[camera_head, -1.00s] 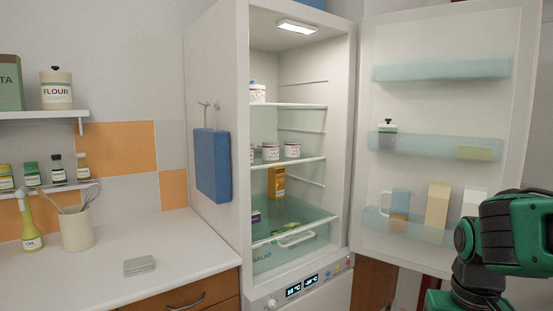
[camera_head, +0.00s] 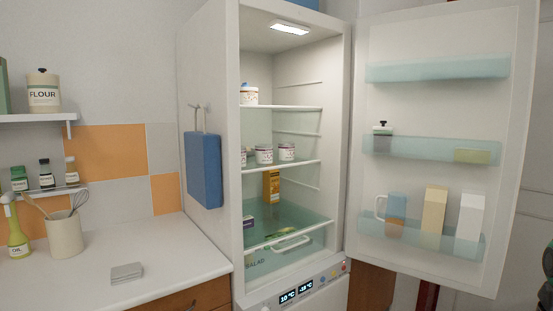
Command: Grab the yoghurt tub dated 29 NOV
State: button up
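Several small white tubs with dark markings stand in the open fridge (camera_head: 208,95). On the middle shelf (camera_head: 290,166) I see a tub (camera_head: 264,154), another tub (camera_head: 287,152) to its right, and part of one (camera_head: 243,157) behind the fridge's left wall edge. A further tub (camera_head: 249,95) with a blue band near its top stands on the upper shelf (camera_head: 300,108). The printed dates are too small to read, so I cannot tell which tub says 29 NOV.
The fridge door (camera_head: 440,130) stands wide open on the right, with a jug (camera_head: 396,213) and cartons in its lower rack. An orange box (camera_head: 271,186) stands below the middle shelf. The counter (camera_head: 170,262) is on the left, with a whisk pot (camera_head: 65,236).

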aim_at(264, 153)
jog(key=z, duration=0.05)
jog(key=i, duration=1)
jog(key=u, duration=0.05)
